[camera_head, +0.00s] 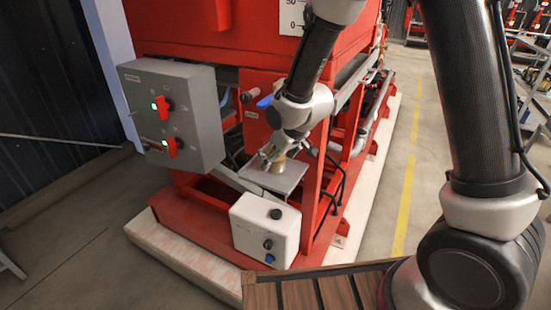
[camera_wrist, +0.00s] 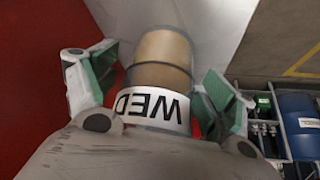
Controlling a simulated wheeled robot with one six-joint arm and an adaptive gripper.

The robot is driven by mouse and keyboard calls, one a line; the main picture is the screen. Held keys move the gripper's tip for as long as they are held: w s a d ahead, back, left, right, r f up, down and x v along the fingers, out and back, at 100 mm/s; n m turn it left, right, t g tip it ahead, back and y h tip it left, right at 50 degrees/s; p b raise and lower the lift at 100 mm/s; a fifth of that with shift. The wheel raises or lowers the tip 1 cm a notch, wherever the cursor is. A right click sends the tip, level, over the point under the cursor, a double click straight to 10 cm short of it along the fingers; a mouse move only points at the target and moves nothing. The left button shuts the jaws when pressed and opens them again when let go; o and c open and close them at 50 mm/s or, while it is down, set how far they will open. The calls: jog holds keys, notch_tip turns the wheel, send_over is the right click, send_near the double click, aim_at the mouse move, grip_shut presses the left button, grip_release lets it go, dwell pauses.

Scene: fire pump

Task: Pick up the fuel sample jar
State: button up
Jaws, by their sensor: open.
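The fuel sample jar (camera_wrist: 162,58) shows in the wrist view between the two fingers, with tan contents and a white label reading "WED". In the head view the jar (camera_head: 278,163) stands on a small grey shelf (camera_head: 291,177) on the red pump frame, partly hidden by my gripper. My gripper (camera_wrist: 160,82) is open, with one green-padded finger on each side of the jar. A gap shows on both sides in the wrist view; contact cannot be made out. In the head view my gripper (camera_head: 272,156) is at the jar.
A grey control box (camera_head: 172,113) with red switches is left of the shelf. A white box (camera_head: 265,231) with knobs sits below it. Red frame posts (camera_head: 316,185) and black cables stand close on the right. A blue container (camera_wrist: 300,120) shows lower right in the wrist view.

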jog(key=c, duration=1.4)
jog(key=shift+o, duration=0.2)
